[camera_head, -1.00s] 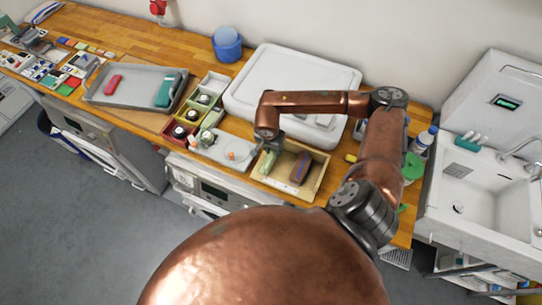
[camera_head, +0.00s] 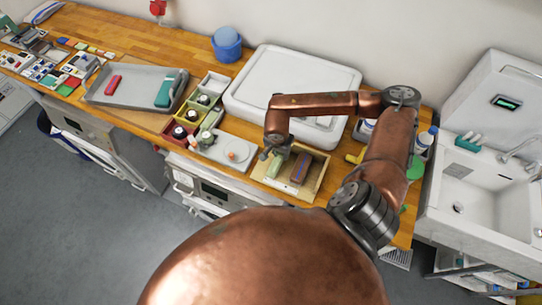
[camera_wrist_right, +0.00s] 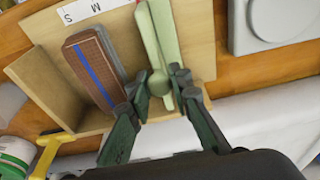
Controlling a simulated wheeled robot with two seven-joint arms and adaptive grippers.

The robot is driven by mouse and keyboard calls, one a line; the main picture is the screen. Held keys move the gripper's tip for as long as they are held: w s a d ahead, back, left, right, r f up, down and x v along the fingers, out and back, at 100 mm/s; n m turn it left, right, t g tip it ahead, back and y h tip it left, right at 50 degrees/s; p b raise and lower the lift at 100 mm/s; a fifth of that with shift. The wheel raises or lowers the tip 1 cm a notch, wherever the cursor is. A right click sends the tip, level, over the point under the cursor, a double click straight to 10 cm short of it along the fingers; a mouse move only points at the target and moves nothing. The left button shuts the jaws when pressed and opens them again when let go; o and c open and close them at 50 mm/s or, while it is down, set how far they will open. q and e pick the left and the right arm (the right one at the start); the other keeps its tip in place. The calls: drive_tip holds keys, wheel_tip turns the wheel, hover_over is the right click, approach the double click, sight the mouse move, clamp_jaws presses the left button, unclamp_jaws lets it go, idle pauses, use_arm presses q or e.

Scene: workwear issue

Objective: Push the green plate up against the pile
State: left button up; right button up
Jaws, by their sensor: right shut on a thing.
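The green plate (camera_wrist_right: 166,40) is a pale green upright plate with a round knob, standing in a shallow wooden box. It also shows in the head view (camera_head: 275,167). My right gripper (camera_wrist_right: 162,86) is shut on the plate's knob from the near side; it shows in the head view (camera_head: 270,150) too. The pile (camera_wrist_right: 92,68), brown and grey pieces with a blue stripe, stands in the same box; in the head view the pile (camera_head: 300,168) is to the right of the plate. My left gripper is not in view.
The wooden box (camera_wrist_right: 196,38) has a raised wall beside the pile and a label marked S and M. Small coloured boxes and a grey tray (camera_head: 135,88) are to the left. The sink is to the right.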

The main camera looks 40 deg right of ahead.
drive_tip(key=shift+s+d, duration=0.8)
drive_tip(key=shift+s, duration=0.8)
drive_tip(key=shift+s+d, duration=0.85)
drive_tip(key=shift+s, duration=0.7)
drive_tip(key=shift+s+d, duration=0.8)
drive_tip(key=shift+s, duration=0.8)
drive_tip(key=o, duration=0.7)
wheel_tip(320, 180, up, 8)
drive_tip(key=p, duration=0.4)
